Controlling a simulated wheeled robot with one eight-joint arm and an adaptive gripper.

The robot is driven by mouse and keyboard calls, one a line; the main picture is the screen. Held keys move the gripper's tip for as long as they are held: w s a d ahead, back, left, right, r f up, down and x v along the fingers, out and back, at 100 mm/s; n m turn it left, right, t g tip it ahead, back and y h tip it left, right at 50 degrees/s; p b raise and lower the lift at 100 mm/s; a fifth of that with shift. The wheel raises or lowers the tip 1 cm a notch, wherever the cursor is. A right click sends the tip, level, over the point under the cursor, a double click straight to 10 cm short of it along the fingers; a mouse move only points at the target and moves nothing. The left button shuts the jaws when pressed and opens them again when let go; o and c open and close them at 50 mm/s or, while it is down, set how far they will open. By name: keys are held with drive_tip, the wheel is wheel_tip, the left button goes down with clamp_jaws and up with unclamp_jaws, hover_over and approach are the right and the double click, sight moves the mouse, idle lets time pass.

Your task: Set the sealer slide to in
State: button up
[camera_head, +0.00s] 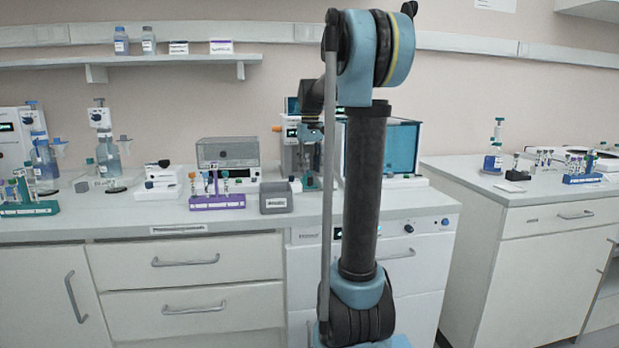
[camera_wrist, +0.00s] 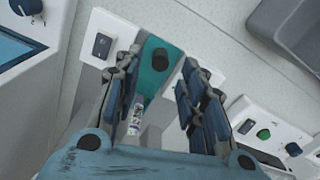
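A teal slide-like part with a black round knob (camera_wrist: 160,60) lies between my fingers in the wrist view; I take it for the sealer slide. It sits on a white base (camera_wrist: 100,40) with a dark square switch. A small labelled tube (camera_wrist: 135,120) shows lower between the fingers. My gripper (camera_wrist: 160,90) is open, its fingers apart on both sides of the teal part; contact cannot be told. In the head view, my gripper (camera_head: 308,165) is down at the sealer (camera_head: 290,155) on the bench, and my arm partly hides it.
A grey box (camera_head: 276,197) stands at the bench front, left of my gripper. A purple tube rack (camera_head: 216,201) is farther left. A teal-windowed cabinet (camera_head: 398,150) stands close on the right. A panel with a green button (camera_wrist: 263,134) shows lower right in the wrist view.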

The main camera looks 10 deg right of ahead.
sight(310, 177)
drive_tip(key=shift+f, duration=1.8)
clamp_jaws()
